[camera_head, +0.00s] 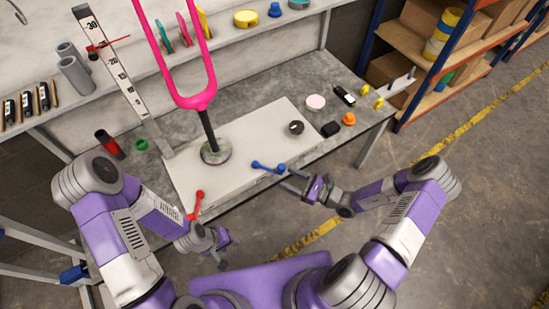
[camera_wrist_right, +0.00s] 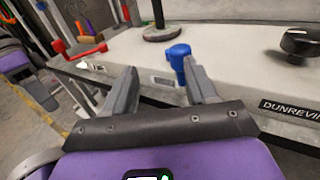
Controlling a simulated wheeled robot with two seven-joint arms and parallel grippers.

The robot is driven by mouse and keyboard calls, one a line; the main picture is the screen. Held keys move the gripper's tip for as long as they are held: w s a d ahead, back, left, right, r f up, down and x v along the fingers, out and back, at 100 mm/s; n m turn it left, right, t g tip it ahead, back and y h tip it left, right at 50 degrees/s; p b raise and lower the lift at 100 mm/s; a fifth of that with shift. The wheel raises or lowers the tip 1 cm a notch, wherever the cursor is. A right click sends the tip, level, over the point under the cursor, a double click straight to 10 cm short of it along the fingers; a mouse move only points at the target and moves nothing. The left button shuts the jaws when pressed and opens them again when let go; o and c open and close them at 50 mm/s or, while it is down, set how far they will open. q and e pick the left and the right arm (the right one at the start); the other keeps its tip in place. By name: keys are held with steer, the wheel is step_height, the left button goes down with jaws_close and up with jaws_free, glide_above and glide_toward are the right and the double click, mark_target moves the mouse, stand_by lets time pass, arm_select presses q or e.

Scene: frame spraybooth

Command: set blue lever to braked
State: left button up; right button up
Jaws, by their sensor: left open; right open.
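The blue lever (camera_head: 268,167) sits at the front edge of the pale bench unit (camera_head: 244,143), its arm lying roughly left to right along that edge. In the right wrist view the blue lever (camera_wrist_right: 178,55) appears ahead, close to the right-hand finger; contact cannot be told. My right gripper (camera_head: 288,181) is open just in front of the lever's right end; its two fingers also show in the wrist view (camera_wrist_right: 162,78). A small label (camera_wrist_right: 162,82) is on the front face below the lever. My left gripper (camera_head: 224,247) is open and empty, below the red lever.
A red lever (camera_head: 196,204) is at the unit's front left corner. A pink fork frame (camera_head: 201,102) stands on a black post in the unit. Open floor lies in front.

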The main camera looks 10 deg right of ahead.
steer(key=shift+w+d+m+t, duration=0.5)
steer(key=shift+w+d+t, duration=0.1)
steer(key=shift+w+d, duration=0.1)
steer(key=shift+h, duration=0.3)
steer(key=b+x, duration=0.2)
steer(key=x, duration=0.5)
steer(key=shift+w+r, duration=0.15)
steer(key=shift+w, duration=0.05)
steer(key=shift+c, duration=0.5)
jaws_close()
